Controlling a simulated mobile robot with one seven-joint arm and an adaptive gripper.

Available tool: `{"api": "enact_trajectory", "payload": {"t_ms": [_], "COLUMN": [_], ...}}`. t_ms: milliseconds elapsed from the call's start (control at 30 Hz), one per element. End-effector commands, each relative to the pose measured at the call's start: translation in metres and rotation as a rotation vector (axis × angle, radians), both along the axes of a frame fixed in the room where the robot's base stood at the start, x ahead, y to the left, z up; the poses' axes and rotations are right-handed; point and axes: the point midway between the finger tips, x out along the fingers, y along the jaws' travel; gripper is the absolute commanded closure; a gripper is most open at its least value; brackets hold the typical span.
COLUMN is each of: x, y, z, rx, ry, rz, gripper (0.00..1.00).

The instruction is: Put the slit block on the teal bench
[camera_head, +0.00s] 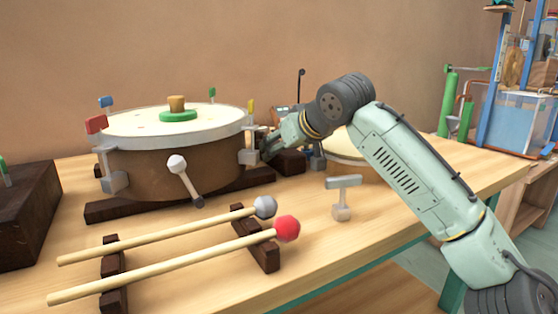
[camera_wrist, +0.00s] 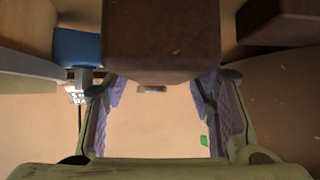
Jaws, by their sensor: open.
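A dark brown block, which I take for the slit block (camera_head: 291,162), sits on the wooden top of the workbench (camera_head: 400,197), just right of the big drum. No slit shows. My gripper (camera_head: 266,147) is beside the block, partly hidden behind the drum's edge and fittings. In the wrist view, a dark brown block (camera_wrist: 160,40) fills the upper middle, and my two fingers with lavender pads stand apart below it. I cannot tell whether they touch it. The workbench has teal legs (camera_head: 452,292); no other bench is clearly teal.
The big drum (camera_head: 172,165) stands on dark wooden bars left of my gripper. Two mallets (camera_head: 165,270) lie on dark rests in front. A pale round drum (camera_head: 347,153) lies behind my arm. A small T-shaped metal piece (camera_head: 343,197) stands on clear bench top.

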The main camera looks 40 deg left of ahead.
Motion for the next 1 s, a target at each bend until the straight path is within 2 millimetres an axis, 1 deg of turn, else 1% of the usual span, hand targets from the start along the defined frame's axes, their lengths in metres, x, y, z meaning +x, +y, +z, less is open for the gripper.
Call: {"api": "enact_trajectory", "payload": {"t_ms": [33,133,367,1000], "x": [0.0014,0.0039,0.0043,0.004], "y": [0.0054,0.011,0.012,0.0119], "z": [-0.0039,-0.0073,-0.0074,-0.0072], "rx": [-0.001,0.001,0.001,0.001], "ry": [-0.002,-0.001,-0.001,-0.001], "rz": [0.001,0.001,0.001,0.001], "gripper": [0.49,0.49,0.49,0.91]}}
